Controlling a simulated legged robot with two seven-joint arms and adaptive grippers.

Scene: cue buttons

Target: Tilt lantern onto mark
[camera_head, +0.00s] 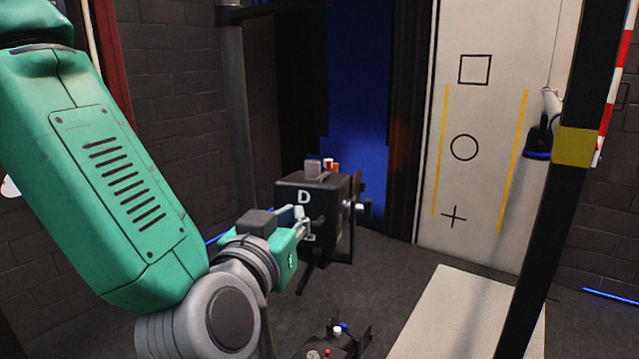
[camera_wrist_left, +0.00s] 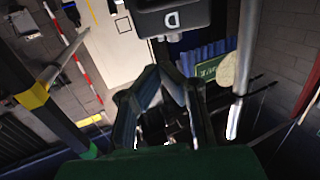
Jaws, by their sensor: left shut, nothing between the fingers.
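The lantern, a black box marked D (camera_head: 335,190), stands near the middle of the head view, with a small grey block and red and white knobs on top. Its marked face also shows at the top of the wrist view (camera_wrist_left: 172,17). My left gripper (camera_head: 306,222) is shut and empty, at the lower part of the marked face; whether it touches is unclear. Its fingers show in the wrist view (camera_wrist_left: 160,75). The white panel (camera_head: 500,60) bears a square mark (camera_head: 474,70), a circle mark (camera_head: 464,147) and a cross mark (camera_head: 454,216). My right gripper is not in view.
A second black unit (camera_head: 338,340) with knobs sits low at the bottom. A dark post with a yellow band (camera_head: 576,147) crosses the right side. A dark fixture with a blue strip (camera_head: 540,140) hangs by the panel. A pale slab (camera_head: 470,310) lies on the floor.

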